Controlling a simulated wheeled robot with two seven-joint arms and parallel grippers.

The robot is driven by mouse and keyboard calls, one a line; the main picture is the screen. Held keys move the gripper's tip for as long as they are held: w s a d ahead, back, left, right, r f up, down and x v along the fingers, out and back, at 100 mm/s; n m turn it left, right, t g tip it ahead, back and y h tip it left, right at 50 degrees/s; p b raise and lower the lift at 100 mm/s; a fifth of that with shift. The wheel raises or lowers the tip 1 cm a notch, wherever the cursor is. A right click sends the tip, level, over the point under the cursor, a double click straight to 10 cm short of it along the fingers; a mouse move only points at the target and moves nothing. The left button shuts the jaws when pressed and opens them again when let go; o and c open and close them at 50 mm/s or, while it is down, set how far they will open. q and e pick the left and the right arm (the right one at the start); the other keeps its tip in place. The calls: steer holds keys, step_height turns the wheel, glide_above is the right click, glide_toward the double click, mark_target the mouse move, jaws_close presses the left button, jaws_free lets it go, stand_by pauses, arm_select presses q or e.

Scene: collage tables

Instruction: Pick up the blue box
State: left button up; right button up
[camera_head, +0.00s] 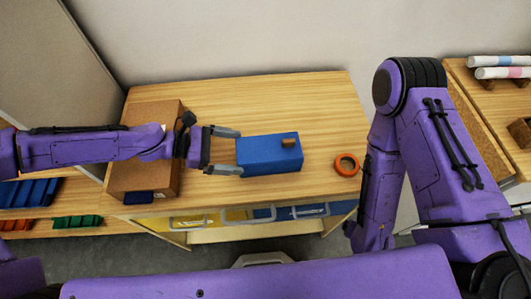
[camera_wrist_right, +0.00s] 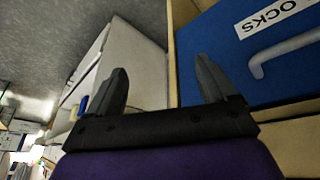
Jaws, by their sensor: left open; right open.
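The blue box (camera_head: 268,157) lies on the wooden table (camera_head: 300,105), near its front middle. A small brown piece (camera_head: 289,143) sits on its top. My left gripper (camera_head: 226,151) comes in from the left with its fingers apart, pointing at the box's left end. The fingertips are close to that end; I cannot tell if they touch it. My right gripper (camera_wrist_right: 168,90) is open and empty in the right wrist view, in front of a blue drawer front (camera_wrist_right: 250,50). In the head view my right arm hangs at the right and its fingers are hidden.
A roll of orange tape (camera_head: 346,165) lies right of the box. A cardboard box (camera_head: 150,115) stands at the table's left, under my left arm. Drawers with handles (camera_head: 262,213) are below the front edge. The back of the table is clear. White rolls (camera_head: 500,73) lie at the right.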

mark_target(242, 150)
arm_select(q)
steer(key=x, duration=0.3)
steer(key=w+x, duration=0.1)
steer(key=x, duration=0.1)
steer(key=shift+d+f+p, duration=0.15)
steer(key=shift+f+p, duration=0.1)
steer(key=shift+p, duration=0.1)
steer(key=shift+d, duration=0.25)
steer(key=shift+s, duration=0.2)
arm_select(e)
steer(key=shift+w+r, duration=0.2)
steer(key=shift+r, duration=0.05)
arm_select(q)
steer(key=c, duration=0.7)
